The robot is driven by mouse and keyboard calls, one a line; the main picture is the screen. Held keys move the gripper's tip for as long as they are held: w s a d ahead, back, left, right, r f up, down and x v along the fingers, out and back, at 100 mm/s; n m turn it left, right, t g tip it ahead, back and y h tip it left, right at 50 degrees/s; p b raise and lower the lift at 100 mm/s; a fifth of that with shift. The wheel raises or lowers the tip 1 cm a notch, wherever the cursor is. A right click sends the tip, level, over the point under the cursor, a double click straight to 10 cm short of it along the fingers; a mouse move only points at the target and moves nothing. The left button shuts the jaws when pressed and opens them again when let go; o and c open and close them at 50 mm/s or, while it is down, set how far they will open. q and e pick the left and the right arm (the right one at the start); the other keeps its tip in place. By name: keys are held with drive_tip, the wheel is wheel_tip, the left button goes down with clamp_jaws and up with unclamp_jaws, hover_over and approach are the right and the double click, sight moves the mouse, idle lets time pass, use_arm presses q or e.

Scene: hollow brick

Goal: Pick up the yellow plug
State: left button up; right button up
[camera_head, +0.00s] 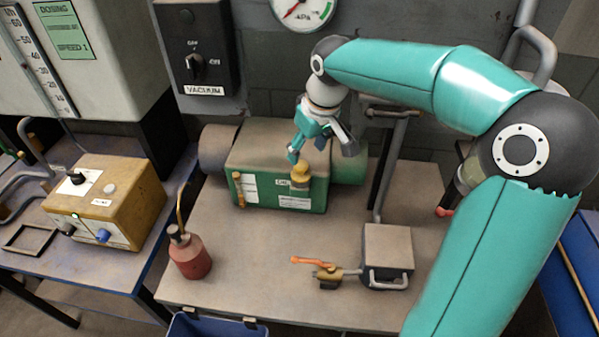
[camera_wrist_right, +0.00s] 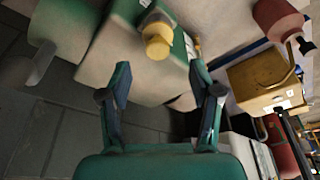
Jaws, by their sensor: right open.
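I cannot tell the exact height gap. My left gripper is not in view.
A red oil can (camera_head: 188,254) stands at the bench's left front. A valve with an orange handle (camera_head: 325,272) and a grey block (camera_head: 388,250) are at the right. A yellow control box (camera_head: 107,200) sits on the left table. The bench's middle front is clear.

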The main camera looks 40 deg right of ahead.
sight(301, 164)
drive_tip(key=x, duration=0.2)
drive_tip(key=shift+w+f, duration=0.15)
drive_tip(key=shift+f, duration=0.1)
drive_tip(key=shift+w+f+p, duration=0.2)
drive_tip(key=shift+f+p, duration=0.2)
drive_tip(key=shift+f, duration=0.15)
drive_tip(key=shift+p+x, duration=0.4)
drive_tip(key=shift+x, duration=1.55)
drive_tip(key=shift+w+d, duration=0.2)
drive_tip(key=c, duration=1.1)
drive_tip(key=shift+r, duration=0.15)
